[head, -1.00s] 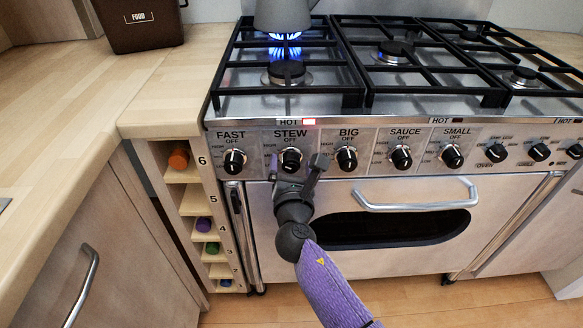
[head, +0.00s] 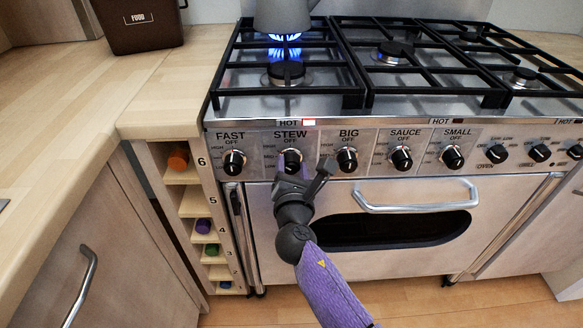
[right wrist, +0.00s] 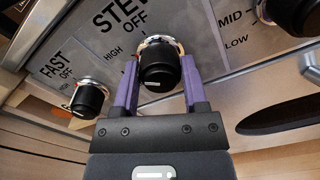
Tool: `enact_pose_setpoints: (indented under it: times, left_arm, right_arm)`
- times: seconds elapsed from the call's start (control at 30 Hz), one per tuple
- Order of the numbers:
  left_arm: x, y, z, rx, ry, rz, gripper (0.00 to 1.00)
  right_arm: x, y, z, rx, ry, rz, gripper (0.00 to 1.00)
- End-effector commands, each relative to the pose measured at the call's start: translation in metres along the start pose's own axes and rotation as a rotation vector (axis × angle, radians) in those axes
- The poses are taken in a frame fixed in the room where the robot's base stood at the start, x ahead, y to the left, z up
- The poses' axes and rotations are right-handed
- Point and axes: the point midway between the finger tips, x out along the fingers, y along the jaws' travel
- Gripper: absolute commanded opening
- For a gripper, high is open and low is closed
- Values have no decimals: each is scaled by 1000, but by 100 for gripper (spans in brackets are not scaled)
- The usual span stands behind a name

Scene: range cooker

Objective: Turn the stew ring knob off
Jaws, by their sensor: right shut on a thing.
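The stew ring knob (head: 292,158) is the black knob under the STEW OFF label, second from the left on the cooker's front panel. In the right wrist view the stew knob (right wrist: 160,62) sits between the two purple fingers of my right gripper (right wrist: 161,78), one on each side. The right gripper (head: 293,164) is shut on it. A short white mark shows low on the knob's face in the wrist view. A blue flame (head: 284,38) burns at the back left ring under a grey pot (head: 283,16). My left gripper is not in view.
The fast knob (head: 234,161) is left of the stew knob, and the big knob (head: 346,159) is right. The oven door handle (head: 416,197) juts out below right. A wooden counter (head: 160,100) and a rack with coloured items stand left.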

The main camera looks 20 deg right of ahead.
Motion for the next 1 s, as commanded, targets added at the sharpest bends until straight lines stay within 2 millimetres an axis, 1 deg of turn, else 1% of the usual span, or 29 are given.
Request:
enact_pose_setpoints:
  times: [0.23,0.6,0.8,1.0]
  left_arm:
    - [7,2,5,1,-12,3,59]
    - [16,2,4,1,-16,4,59]
    - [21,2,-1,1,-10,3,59]
    - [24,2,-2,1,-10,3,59]
  right_arm:
    - [0,-2,-2,215,1,-1,0]
    - [0,-3,-3,560,2,-1,0]
    - [0,-3,-3,714,2,-2,0]
    - [0,-3,-3,827,1,-3,0]
